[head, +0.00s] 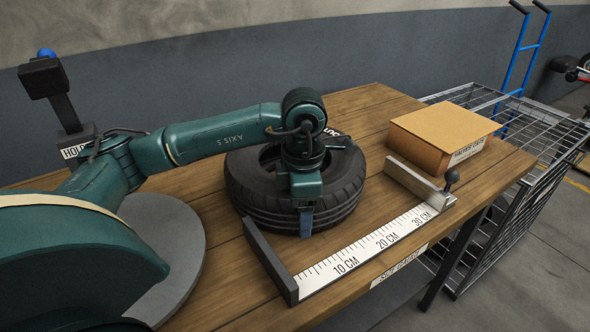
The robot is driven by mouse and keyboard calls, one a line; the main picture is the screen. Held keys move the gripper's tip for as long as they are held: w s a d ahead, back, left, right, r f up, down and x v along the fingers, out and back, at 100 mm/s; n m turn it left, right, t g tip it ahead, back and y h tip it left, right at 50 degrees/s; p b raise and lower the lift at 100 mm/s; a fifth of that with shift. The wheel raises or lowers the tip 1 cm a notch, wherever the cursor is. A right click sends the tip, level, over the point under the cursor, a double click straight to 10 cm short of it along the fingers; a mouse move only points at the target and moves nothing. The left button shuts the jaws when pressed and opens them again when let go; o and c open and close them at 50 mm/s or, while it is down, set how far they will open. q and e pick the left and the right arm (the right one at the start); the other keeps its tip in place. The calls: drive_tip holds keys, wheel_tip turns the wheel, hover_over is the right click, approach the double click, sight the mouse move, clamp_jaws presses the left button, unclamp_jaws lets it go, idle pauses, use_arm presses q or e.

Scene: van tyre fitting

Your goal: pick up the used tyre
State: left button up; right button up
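The used tyre (258,200) is a black tyre lying flat on the wooden table, left of the middle of the head view. My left arm reaches in from the left, and my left gripper (306,210) points down at the tyre's near side. One blue finger shows against the outside of the tread. The other finger is hidden behind the gripper and the tyre wall, so I cannot tell whether the fingers are closed on the rubber. My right gripper is out of view.
A size gauge (368,246) with a centimetre scale, end stop and slider lies in front of the tyre. A cardboard box (443,135) stands at the table's right. A wire cage (545,150) and a blue hand truck (525,50) are beyond. A labelled holder (76,143) stands left.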

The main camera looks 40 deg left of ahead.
use_arm(q)
drive_tip(key=c, duration=1.4)
drive_tip(key=shift+w+r, duration=0.1)
clamp_jaws()
